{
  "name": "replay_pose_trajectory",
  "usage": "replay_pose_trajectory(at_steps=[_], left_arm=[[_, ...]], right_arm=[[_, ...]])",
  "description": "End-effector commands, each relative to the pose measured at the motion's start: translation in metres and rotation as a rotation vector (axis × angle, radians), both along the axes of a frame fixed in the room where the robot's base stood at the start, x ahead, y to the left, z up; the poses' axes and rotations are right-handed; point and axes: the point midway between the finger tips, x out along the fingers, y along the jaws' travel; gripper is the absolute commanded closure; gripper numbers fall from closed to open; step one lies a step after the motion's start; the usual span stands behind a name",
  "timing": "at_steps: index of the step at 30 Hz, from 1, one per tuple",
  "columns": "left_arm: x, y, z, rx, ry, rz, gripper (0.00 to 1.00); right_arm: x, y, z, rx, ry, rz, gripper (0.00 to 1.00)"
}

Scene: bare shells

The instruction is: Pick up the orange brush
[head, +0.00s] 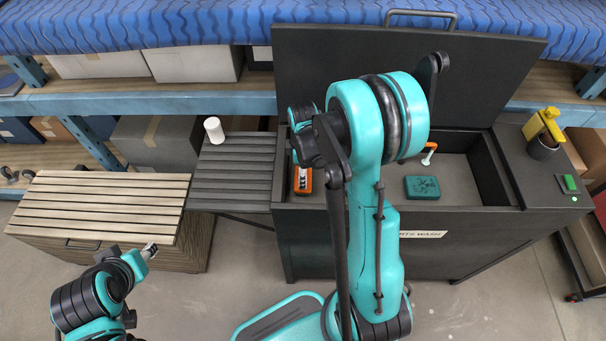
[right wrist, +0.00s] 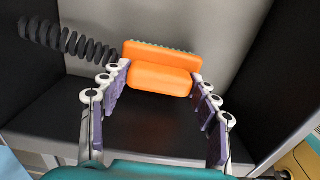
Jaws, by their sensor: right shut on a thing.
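The orange brush (right wrist: 160,78) shows in the right wrist view, an orange block with a jagged greyish edge along its far side. It lies between the fingertips of my right gripper (right wrist: 161,76), which is shut on it.
In the basin are a dark teal block (head: 422,187), an orange piece with pale and dark parts (head: 303,181) and an orange-topped white piece (head: 429,152). A black ribbed hose (right wrist: 65,40) is left of the brush. A white cylinder (head: 214,130) stands on the grey slatted shelf (head: 235,170).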

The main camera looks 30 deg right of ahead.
Motion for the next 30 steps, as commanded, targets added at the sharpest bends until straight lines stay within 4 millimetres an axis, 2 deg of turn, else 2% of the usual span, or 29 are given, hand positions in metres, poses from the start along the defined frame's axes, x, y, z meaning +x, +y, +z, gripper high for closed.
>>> replay_pose_trajectory(at_steps=[5,15,22,30], left_arm=[[0.0,0.0,0.016,0.0,0.0,0.0,0.6],[0.0,0.0,0.035,0.0,0.0,0.0,0.6],[0.0,0.0,0.043,0.0,0.0,0.0,0.6],[0.0,0.0,0.044,0.0,0.0,0.0,0.6]], right_arm=[[0.0,0.0,0.035,0.0,0.0,0.0,0.75],[-0.069,-0.036,0.079,0.0,0.0,-0.005,0.75],[-0.097,-0.051,0.096,0.0,0.0,-0.002,0.75],[-0.104,-0.054,0.1,0.0,0.0,0.0,0.75]])
